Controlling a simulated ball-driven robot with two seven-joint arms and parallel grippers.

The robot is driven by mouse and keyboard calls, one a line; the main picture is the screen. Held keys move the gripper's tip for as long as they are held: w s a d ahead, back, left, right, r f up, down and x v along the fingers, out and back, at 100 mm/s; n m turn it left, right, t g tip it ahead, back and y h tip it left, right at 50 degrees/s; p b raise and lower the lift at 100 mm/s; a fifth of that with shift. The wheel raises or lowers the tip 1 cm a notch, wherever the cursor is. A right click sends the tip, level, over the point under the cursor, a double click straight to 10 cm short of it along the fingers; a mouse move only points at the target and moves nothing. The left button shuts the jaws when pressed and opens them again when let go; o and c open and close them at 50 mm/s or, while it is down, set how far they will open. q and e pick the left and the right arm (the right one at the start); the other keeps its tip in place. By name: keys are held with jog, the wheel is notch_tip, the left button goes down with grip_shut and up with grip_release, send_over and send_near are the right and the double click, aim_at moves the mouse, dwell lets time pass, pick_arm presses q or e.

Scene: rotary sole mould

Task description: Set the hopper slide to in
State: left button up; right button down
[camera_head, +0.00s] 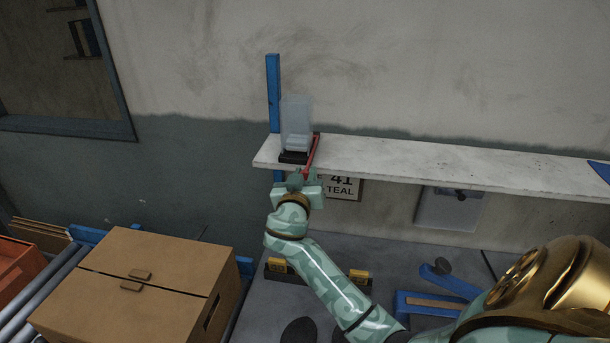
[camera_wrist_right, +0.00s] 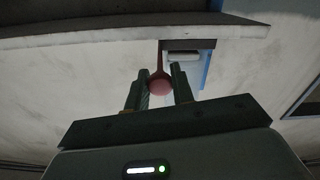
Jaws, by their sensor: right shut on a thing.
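The hopper (camera_head: 297,118) is a clear, boxy container on a black base at the left end of the white shelf. Its red slide handle (camera_head: 313,152) runs along the right side of the base and out over the shelf's front edge. My right gripper (camera_head: 303,176) is at the front end of this handle, just below the shelf edge. In the right wrist view the handle's round red knob (camera_wrist_right: 160,86) sits between the two fingers, and the gripper (camera_wrist_right: 160,88) is shut on it. The fingers partly cover the knob. My left gripper is not in view.
The white shelf (camera_head: 440,158) runs along the wall, with a blue post (camera_head: 273,95) behind the hopper. A "41 TEAL" sign (camera_head: 342,188) hangs below. A cardboard box (camera_head: 140,280) stands at lower left. Blue and yellow-marked parts lie on the grey surface below.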

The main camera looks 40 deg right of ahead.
aim_at(308, 165)
jog(key=shift+b+x, duration=1.25)
jog(key=shift+x, duration=0.65)
jog(key=c, duration=1.4)
grip_release()
jog(key=shift+d, duration=0.1)
jog(key=shift+o, duration=1.1)
jog(key=shift+w+d, duration=0.1)
jog(key=shift+w, duration=0.05)
